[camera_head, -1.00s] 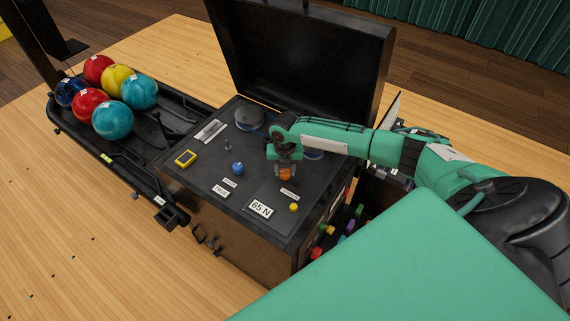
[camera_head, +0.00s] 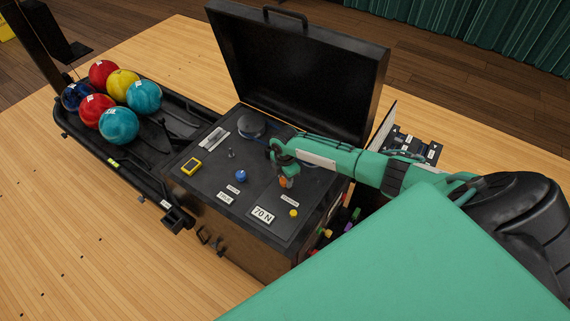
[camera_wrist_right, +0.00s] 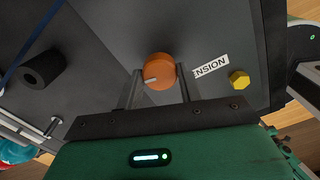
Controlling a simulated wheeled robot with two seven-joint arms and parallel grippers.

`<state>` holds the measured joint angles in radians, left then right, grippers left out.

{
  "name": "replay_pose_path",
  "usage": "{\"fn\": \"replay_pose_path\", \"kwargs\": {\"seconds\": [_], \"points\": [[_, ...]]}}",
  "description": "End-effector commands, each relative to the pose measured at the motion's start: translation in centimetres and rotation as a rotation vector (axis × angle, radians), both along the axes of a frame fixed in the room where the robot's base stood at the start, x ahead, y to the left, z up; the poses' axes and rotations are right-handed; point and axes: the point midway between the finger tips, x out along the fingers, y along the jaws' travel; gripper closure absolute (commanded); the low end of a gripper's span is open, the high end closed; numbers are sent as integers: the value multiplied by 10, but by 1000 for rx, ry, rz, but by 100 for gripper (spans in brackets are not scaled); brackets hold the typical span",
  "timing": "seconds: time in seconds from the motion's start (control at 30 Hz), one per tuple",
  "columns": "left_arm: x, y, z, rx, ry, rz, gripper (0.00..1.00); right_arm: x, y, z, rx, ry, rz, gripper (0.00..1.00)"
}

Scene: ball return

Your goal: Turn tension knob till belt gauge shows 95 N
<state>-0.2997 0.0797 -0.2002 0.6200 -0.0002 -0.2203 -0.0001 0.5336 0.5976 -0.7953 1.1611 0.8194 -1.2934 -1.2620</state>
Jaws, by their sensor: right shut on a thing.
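The orange tension knob (camera_wrist_right: 159,71) stands on the dark top panel of the ball return, beside a label ending in "NSION" (camera_wrist_right: 211,67). My right gripper (camera_wrist_right: 160,84) is shut on the knob, one finger on each side of it. In the head view the right gripper (camera_head: 285,180) hides part of the knob. The belt gauge (camera_head: 263,215) on the panel reads 70 N. My left gripper is not in view.
The open black lid (camera_head: 300,75) stands behind the panel. A blue knob (camera_head: 241,175), a yellow button (camera_head: 293,213) and a yellow device (camera_head: 191,166) are on the panel. Several bowling balls (camera_head: 119,126) lie in the rack (camera_head: 125,168) at left.

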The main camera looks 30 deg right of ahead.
Motion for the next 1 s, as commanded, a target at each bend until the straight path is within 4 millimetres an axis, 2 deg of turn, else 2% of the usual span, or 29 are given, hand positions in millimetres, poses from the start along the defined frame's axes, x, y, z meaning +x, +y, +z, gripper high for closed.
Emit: {"fn": "replay_pose_path", "kwargs": {"seconds": [0.1,1.0], "points": [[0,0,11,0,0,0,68,0,0,4,0,0,-111,85],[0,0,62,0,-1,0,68,1,-1,3,-1,-1,-966,85]]}}
